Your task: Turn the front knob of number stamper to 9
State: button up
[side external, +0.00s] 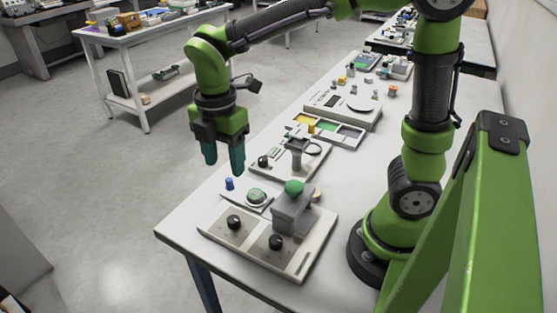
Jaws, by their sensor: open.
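What looks like the number stamper (268,262) is a pale, flat unit at the near end of the white table. It carries two round black knobs, one at the left (234,222) and one at the right (276,241), and a grey block with a green top. I cannot tell which knob is the front one, and any number marks are too small to read. My gripper (223,167) is open and empty, fingers pointing down. In the picture it is above and left of the unit, apart from both knobs.
A blue peg (229,184) and a round green-topped piece (257,196) are just behind the unit. Farther back are another device with a black knob (263,161), a tray with coloured compartments (350,133) and a scale (343,108). Floor shows left of the table.

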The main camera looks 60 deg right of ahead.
aim_at(233, 219)
notch_tip(233, 219, down, 16)
jog(key=shift+f, duration=0.1)
jog(key=shift+c, duration=0.3)
jog(key=c, duration=1)
